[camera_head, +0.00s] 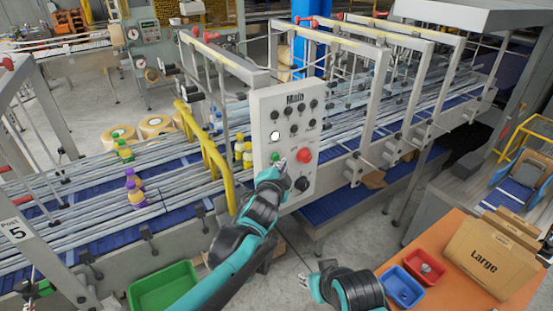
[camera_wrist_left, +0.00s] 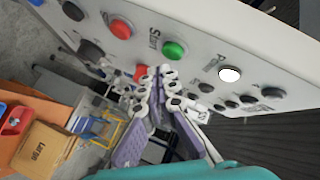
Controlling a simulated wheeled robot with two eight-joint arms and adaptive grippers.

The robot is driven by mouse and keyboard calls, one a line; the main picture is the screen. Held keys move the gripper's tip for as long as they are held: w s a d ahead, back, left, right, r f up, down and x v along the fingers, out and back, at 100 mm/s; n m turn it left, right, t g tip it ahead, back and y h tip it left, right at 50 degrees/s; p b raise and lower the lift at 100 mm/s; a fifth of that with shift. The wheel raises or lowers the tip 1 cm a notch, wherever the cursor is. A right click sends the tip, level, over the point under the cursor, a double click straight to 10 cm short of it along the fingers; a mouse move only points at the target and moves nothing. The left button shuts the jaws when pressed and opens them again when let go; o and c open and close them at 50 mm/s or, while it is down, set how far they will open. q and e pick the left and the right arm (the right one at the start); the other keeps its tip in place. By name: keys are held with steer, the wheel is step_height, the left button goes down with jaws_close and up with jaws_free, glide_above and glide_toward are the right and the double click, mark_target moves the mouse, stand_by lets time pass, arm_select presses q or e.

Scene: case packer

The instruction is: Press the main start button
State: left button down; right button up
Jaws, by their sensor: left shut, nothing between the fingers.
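The grey control panel (camera_head: 264,110) headed "Main" stands beside the conveyor. Its green button (camera_head: 276,157) is partly visible just above my left gripper (camera_head: 282,166). In the left wrist view the green button (camera_wrist_left: 174,50) shows clearly, with lettering that looks like "Start" beside it. A larger red button (camera_head: 304,155) is to its right in the head view. The left gripper's fingers (camera_wrist_left: 158,76) are shut and empty, close to the panel near the green button; I cannot tell whether they touch it. My right gripper (camera_head: 308,279) is low in the head view, away from the panel, its opening unclear.
A white button (camera_head: 275,135) and several dark knobs share the panel. A yellow guard rail (camera_head: 222,168) and conveyor with bottles are left of it. A green bin (camera_head: 163,286) is low left. An orange table (camera_head: 440,290) at right carries a box (camera_head: 490,255) and trays.

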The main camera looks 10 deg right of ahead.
arm_select(q)
steer(key=shift+w, duration=0.15)
steer(key=shift+w+a, duration=0.15)
steer(key=shift+w, duration=0.1)
